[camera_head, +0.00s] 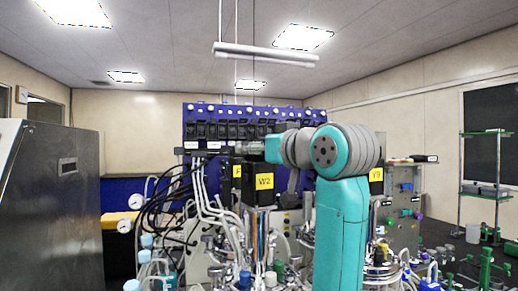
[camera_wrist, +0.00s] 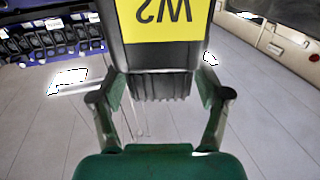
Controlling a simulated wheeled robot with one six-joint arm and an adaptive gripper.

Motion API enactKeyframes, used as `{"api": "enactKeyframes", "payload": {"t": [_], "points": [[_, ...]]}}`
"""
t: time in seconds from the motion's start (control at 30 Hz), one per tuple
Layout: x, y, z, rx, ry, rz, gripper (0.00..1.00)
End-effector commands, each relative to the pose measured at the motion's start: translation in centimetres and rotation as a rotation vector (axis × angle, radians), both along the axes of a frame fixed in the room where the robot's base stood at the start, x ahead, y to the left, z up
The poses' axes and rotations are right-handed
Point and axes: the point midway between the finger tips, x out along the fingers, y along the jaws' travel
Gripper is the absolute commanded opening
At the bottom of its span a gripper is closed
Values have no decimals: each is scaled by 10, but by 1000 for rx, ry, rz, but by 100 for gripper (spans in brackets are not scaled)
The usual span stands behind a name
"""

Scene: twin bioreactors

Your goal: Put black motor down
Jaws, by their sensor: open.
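The black motor (camera_head: 258,190) with a yellow W2 label stands upright among the bioreactor tubing in the head view. In the wrist view the motor (camera_wrist: 160,60) appears upside down, its ribbed end between the fingers. My gripper (camera_wrist: 161,92) is open, one finger on each side of the motor. Whether either finger touches it is hard to tell. In the head view my teal and grey arm reaches in from the right, and the fingers are not clearly seen. The motor's lower end and its seat are hidden by tubes.
Another black unit with a yellow label (camera_head: 238,172) is close behind on the left. A Y3 label (camera_head: 376,175) shows right of my arm. Tubes and cables (camera_head: 205,200) crowd the left. A steel cabinet (camera_head: 50,205) stands far left, a glass shelf (camera_head: 486,180) far right.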

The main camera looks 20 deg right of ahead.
Motion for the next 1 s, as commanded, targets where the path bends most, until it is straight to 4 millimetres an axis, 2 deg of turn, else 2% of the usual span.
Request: {"api": "enactKeyframes", "payload": {"t": [0.13, 0.27, 0.5, 0.7, 0.83, 1.0], "points": [[-4, -1, 3, 0, -2, -1, 76], [-21, -6, 3, 1, -3, -2, 76], [-69, -17, 3, -2, -6, -2, 76], [-100, -25, 2, 0, -3, -2, 76], [-112, -28, 2, 0, -2, -1, 76], [-117, -29, 1, 0, 0, 0, 76]]}}
